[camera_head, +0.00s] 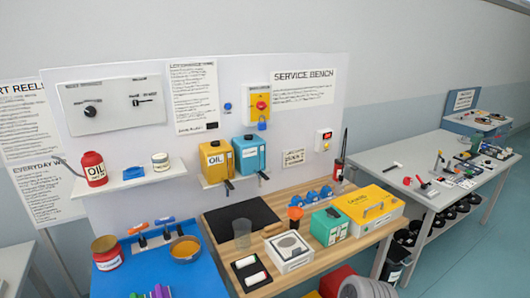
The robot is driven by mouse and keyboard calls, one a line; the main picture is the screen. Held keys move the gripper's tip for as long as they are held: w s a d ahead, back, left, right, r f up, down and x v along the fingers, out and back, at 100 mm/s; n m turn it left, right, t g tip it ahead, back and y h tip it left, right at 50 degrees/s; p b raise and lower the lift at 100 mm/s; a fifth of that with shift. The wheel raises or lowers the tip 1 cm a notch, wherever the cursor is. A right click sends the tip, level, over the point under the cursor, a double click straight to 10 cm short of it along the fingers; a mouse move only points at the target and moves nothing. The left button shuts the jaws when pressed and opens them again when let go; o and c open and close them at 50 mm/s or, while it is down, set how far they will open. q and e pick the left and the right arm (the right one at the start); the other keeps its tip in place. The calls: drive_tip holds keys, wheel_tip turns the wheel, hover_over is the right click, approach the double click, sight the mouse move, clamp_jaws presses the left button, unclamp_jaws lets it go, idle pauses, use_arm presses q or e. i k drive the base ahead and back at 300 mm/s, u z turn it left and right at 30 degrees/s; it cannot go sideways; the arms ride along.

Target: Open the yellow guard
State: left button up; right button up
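A yellow box-like cover (368,207) with a grey handle on top and a dark printed label sits at the right end of the wooden bench. It appears closed. A yellow panel (257,97) with a red round knob is on the white wall board, with a blue padlock-like piece (262,126) below it. I cannot tell for sure which of the two is the yellow guard. Neither of my grippers is in view.
On the wooden bench (330,184) stand a green box (329,226), a white box (288,251), an orange cup (295,218) and blue pieces. Yellow (216,160) and blue (249,154) canisters stand on a shelf. A grey table (390,158) is at right.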

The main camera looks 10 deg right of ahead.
sight(367, 204)
drive_tip(key=z, duration=1.85)
drive_tip(key=k, duration=1.3)
drive_tip(key=z, duration=0.8)
drive_tip(key=i, duration=1.4)
drive_tip(key=u, duration=0.55)
drive_tip(key=i, duration=1.45)
drive_tip(key=u, duration=1.25)
